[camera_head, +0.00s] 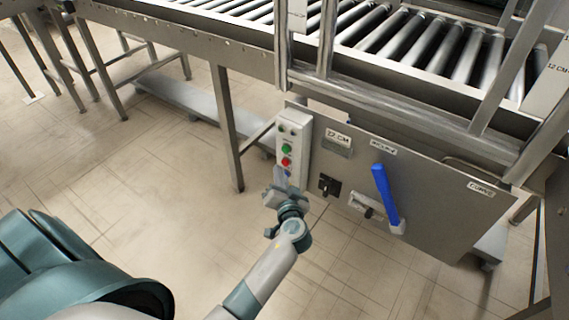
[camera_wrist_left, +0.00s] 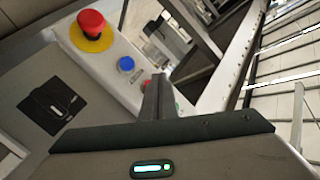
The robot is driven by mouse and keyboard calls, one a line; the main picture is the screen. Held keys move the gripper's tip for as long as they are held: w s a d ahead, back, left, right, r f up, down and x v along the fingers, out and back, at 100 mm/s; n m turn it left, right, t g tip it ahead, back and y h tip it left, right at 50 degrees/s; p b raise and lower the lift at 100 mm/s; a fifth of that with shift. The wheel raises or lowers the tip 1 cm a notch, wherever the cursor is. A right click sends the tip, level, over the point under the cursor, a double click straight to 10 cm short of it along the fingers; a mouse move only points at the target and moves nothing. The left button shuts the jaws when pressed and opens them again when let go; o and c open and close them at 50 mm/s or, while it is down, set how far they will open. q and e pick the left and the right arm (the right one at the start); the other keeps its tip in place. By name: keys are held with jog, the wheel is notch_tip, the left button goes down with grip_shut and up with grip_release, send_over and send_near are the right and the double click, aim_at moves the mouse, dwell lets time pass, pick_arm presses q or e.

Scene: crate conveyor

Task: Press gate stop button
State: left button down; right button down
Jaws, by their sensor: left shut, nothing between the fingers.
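A narrow grey button box (camera_head: 306,143) stands at the left end of the metal panel, with a green button (camera_head: 286,148) above a red button (camera_head: 286,162). In the left wrist view the box shows a blue button (camera_wrist_left: 126,64), a small red button (camera_wrist_left: 147,85) and a large red mushroom button (camera_wrist_left: 92,22) on a yellow ring. My left gripper (camera_head: 283,173) is shut and empty, just below the red button in the head view. Its fingertips (camera_wrist_left: 158,80) partly cover the small red button in the wrist view; I cannot tell whether they touch it. My right gripper is out of view.
The metal panel (camera_head: 440,200) carries a black latch (camera_head: 328,185) and a blue lever (camera_head: 384,190) right of my left gripper. The roller conveyor (camera_head: 400,45) and its frame run above. Open tiled floor (camera_head: 150,180) lies to the left.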

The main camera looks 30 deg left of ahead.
pick_arm(q)
jog(key=shift+s, duration=0.1)
jog(key=shift+s+a, duration=0.2)
jog(key=shift+s, duration=2.25)
